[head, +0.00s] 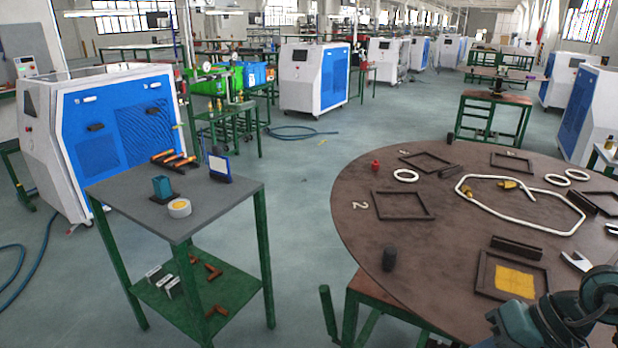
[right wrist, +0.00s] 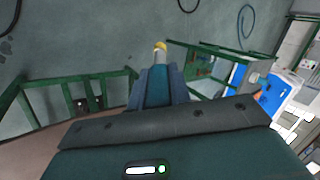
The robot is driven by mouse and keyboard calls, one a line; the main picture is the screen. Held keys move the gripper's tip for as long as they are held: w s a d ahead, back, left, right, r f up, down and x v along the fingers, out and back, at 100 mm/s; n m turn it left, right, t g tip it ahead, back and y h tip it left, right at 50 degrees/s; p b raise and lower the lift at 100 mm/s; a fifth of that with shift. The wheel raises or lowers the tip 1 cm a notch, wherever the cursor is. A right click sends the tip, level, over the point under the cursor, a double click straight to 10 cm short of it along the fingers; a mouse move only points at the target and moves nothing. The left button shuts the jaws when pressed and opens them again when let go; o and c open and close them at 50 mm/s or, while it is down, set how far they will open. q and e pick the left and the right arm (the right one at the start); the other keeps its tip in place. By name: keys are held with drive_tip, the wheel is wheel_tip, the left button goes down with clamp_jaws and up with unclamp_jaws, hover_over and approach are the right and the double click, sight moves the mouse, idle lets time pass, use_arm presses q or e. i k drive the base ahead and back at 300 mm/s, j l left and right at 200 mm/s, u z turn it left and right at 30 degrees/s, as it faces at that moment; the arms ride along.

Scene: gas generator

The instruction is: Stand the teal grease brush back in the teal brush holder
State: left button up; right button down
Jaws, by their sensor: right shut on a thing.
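The teal brush holder (head: 162,187) is a small open box standing upright on a dark base on the grey side table (head: 222,200) at the left of the head view. My right gripper (right wrist: 158,75) is shut on the teal grease brush (right wrist: 157,90) in the right wrist view. The brush lies between the two grey fingers, and its yellow tip (right wrist: 160,47) sticks out past them. In the head view my right arm (head: 560,320) is at the bottom right corner, far from the holder; its fingers and the brush do not show there. My left gripper is not in view.
A tape roll (head: 180,208), orange-handled tools (head: 174,158) and a blue-framed stand (head: 220,165) share the side table. The round brown table (head: 445,240) at right carries frames, rings and a white hose (head: 515,220). Open floor (head: 300,220) separates the tables.

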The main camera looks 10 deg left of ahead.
sight(164, 194)
drive_tip(key=i+u, duration=0.1)
drive_tip(key=u, duration=0.3)
drive_tip(key=i+u, duration=0.1)
drive_tip(key=u, duration=0.35)
drive_tip(key=i+u, duration=0.1)
drive_tip(key=u, duration=0.3)
drive_tip(key=i+l, duration=0.1)
drive_tip(key=i, duration=0.15)
drive_tip(key=i+j, duration=0.15)
drive_tip(key=i, duration=0.7)
drive_tip(key=i+u, duration=0.3)
drive_tip(key=u, duration=0.15)
drive_tip(key=i+u, duration=0.25)
drive_tip(key=u, duration=0.5)
